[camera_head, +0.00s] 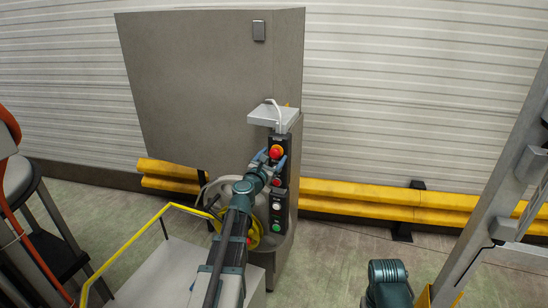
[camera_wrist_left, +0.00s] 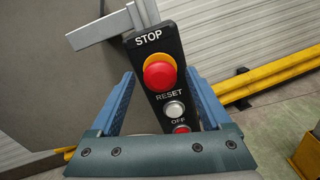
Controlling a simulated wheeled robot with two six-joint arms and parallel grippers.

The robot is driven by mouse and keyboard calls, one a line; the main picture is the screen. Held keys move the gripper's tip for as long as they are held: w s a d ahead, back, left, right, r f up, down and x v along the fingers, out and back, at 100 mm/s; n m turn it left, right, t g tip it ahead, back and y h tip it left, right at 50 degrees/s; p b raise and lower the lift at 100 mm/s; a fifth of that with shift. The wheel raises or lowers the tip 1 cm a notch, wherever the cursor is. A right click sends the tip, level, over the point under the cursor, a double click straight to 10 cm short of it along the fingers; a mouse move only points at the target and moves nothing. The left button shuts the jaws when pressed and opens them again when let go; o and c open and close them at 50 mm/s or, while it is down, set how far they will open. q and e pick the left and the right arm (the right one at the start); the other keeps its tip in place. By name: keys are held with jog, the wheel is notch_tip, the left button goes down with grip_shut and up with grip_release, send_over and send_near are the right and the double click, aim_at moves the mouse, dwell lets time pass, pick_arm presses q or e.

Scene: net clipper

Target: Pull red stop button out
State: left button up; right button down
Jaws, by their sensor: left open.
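The red stop button (camera_head: 276,151) has a yellow collar and sits near the top of a black control panel (camera_head: 270,200). In the left wrist view the red button (camera_wrist_left: 158,75) is under the STOP label. My left gripper (camera_head: 271,159) is open in front of the panel. In the wrist view its two blue fingers stand one on each side of the panel and the button, with a gap to the button on both sides. I cannot tell whether the fingertips reach as deep as the button.
Below are a white RESET button (camera_wrist_left: 174,109), a red OFF button (camera_wrist_left: 181,129) and a green button (camera_head: 276,228). A grey bracket (camera_head: 272,117) juts out above the panel. A large grey cabinet (camera_head: 195,80) and yellow guard rails (camera_head: 360,203) stand behind. A yellow handrail (camera_head: 135,245) is at left.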

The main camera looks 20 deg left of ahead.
pick_arm(q)
grip_shut()
dwell(0.4)
jog(key=shift+s, duration=0.6)
grip_release()
jog(key=shift+s, duration=0.15)
